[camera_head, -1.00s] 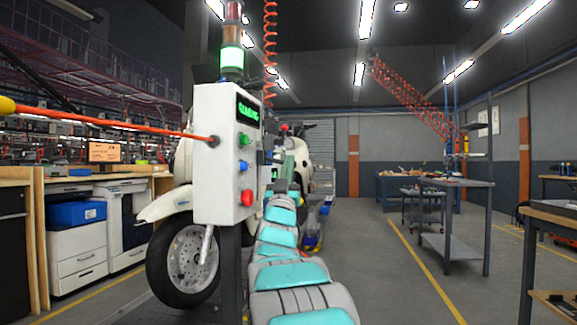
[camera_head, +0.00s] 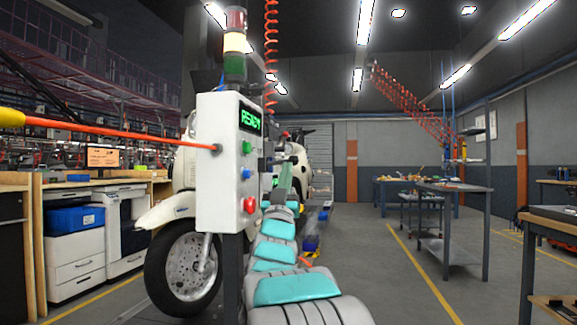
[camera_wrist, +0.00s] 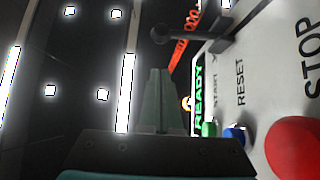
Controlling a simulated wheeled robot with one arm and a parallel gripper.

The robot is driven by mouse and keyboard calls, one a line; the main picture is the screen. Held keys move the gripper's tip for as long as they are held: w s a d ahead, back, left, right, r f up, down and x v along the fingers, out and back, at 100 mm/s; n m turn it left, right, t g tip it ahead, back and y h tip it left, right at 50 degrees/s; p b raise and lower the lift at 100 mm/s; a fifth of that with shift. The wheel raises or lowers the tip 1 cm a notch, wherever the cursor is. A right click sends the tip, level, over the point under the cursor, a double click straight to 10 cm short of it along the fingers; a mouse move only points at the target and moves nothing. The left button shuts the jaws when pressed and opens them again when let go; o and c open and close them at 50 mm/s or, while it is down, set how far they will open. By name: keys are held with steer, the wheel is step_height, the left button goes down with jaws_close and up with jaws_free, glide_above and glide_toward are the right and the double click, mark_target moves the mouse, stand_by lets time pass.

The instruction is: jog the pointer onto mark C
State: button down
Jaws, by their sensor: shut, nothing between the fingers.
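A white control box (camera_head: 225,165) stands at the centre-left of the head view, its green display reading READY. In the wrist view, the box's panel (camera_wrist: 262,75) is close on the right. It carries a green START button (camera_wrist: 209,129), a blue RESET button (camera_wrist: 236,134), a large red STOP button (camera_wrist: 296,147) and a dark lever with a round knob (camera_wrist: 160,35). My gripper (camera_wrist: 160,72) is shut and empty, its grey-green fingers apart from the buttons in the picture. I cannot make out a pointer or mark C.
A white scooter (camera_head: 165,212) stands behind the box. An orange cord (camera_head: 120,132) runs left from the box. Workbenches (camera_head: 455,187) stand at right, with clear floor (camera_head: 390,290) between.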

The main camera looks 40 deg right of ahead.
steer(key=shift+v, duration=2.6)
